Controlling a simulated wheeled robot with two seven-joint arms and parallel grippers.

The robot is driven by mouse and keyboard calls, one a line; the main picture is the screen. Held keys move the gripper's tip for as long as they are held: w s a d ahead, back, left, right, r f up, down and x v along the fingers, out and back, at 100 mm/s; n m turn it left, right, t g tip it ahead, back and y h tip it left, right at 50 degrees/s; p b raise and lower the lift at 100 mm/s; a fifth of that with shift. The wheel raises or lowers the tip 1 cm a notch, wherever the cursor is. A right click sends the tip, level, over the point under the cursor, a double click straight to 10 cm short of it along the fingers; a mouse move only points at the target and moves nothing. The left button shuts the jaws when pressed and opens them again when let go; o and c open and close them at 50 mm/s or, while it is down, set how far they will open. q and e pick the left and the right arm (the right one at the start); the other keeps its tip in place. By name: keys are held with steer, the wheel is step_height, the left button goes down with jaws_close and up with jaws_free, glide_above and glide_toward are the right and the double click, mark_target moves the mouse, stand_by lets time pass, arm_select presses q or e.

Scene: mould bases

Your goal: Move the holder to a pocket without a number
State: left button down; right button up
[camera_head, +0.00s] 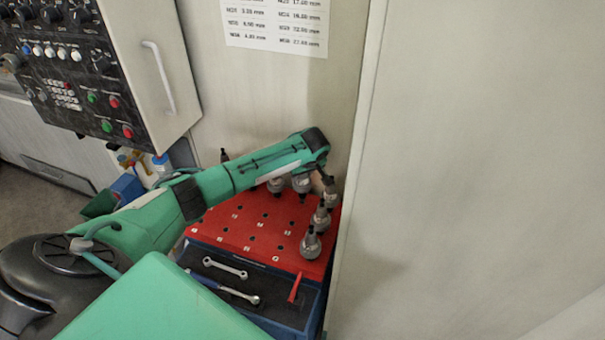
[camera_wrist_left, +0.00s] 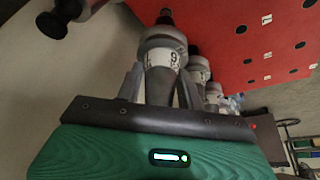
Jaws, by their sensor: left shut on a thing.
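My left arm reaches over the red board (camera_head: 235,235) from the left. In the left wrist view my left gripper (camera_wrist_left: 160,92) is shut on a grey metal holder (camera_wrist_left: 165,45) with a white label around it, one finger on each side. In the head view my left gripper (camera_head: 327,181) is at the board's back right corner, small and partly hidden by my wrist. Other holders stand on the right side, such as a front one (camera_head: 311,244) and one behind it (camera_head: 321,216). The board has rows of dark pockets, several with small white number tags. My right gripper is out of view.
A blue cart (camera_head: 315,300) carries the board, with wrenches (camera_head: 226,267) in its front tray. A pale wall (camera_head: 440,170) stands close on the right. More holders (camera_head: 301,184) stand at the back of the board. Its middle and front left are free of holders.

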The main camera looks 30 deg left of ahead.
mark_target(302, 182)
arm_select(q)
steer(key=shift+f+b, duration=0.45)
steer(key=shift+f, duration=1.05)
steer(key=shift+f+p, duration=0.2)
steer(key=shift+p, duration=0.1)
steer(key=c, duration=0.8)
jaws_free()
steer(key=shift+s+f, duration=0.15)
steer(key=b+v, duration=0.3)
steer(key=v, duration=1.1)
steer(key=shift+a, duration=0.1)
